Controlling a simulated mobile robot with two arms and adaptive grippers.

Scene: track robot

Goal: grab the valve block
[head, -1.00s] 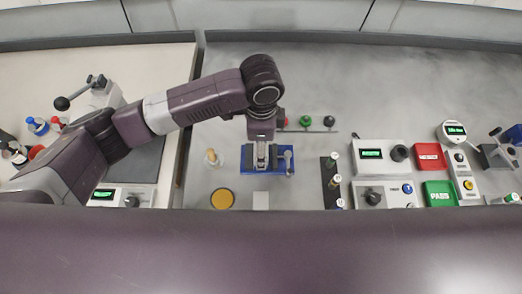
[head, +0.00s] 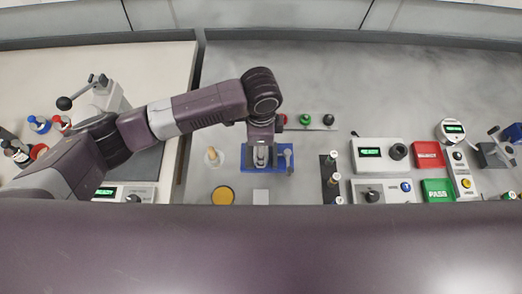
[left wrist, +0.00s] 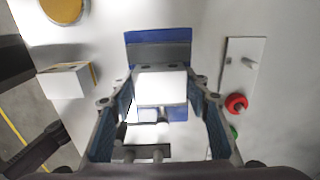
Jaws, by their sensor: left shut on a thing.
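The valve block (left wrist: 161,86) is a pale grey-white block, seen between the fingers in the left wrist view. It sits at a blue fixture with a grey bar (left wrist: 158,37). In the head view this blue fixture (head: 246,158) stands on the bench below my left arm, with a grey lever at its right. My left gripper (head: 260,163) points down over the fixture and hides most of the block there. In the left wrist view my left gripper (left wrist: 162,100) is shut on the block, one finger on each side. My right gripper is not in view.
A dark rack (head: 329,175) and control boxes (head: 378,154) stand to the right. Coloured knobs (head: 305,120) line the back.

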